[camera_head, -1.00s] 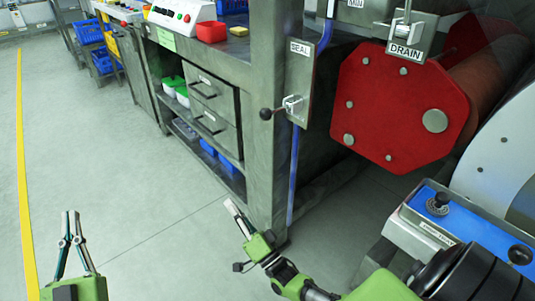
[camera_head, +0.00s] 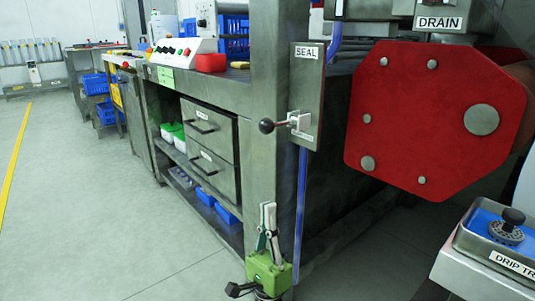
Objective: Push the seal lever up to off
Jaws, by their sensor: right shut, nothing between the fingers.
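The SEAL plate (camera_head: 308,85) is a grey upright panel on the metal post, with a SEAL label at its top. The seal lever (camera_head: 267,126) has a dark ball knob on a thin rod. It points left, about level, from a pale bracket (camera_head: 300,121) on the plate. My right gripper (camera_head: 268,207) points up in front of the post, below the knob in the picture and apart from it. Its fingers are shut and empty. My left gripper is out of view.
A blue pipe (camera_head: 300,220) runs down beside the post (camera_head: 268,165). A red drum end (camera_head: 430,120) stands to the right under a DRAIN label. Drawers (camera_head: 210,135) and a shelf are on the left. The floor (camera_head: 90,220) at left is clear.

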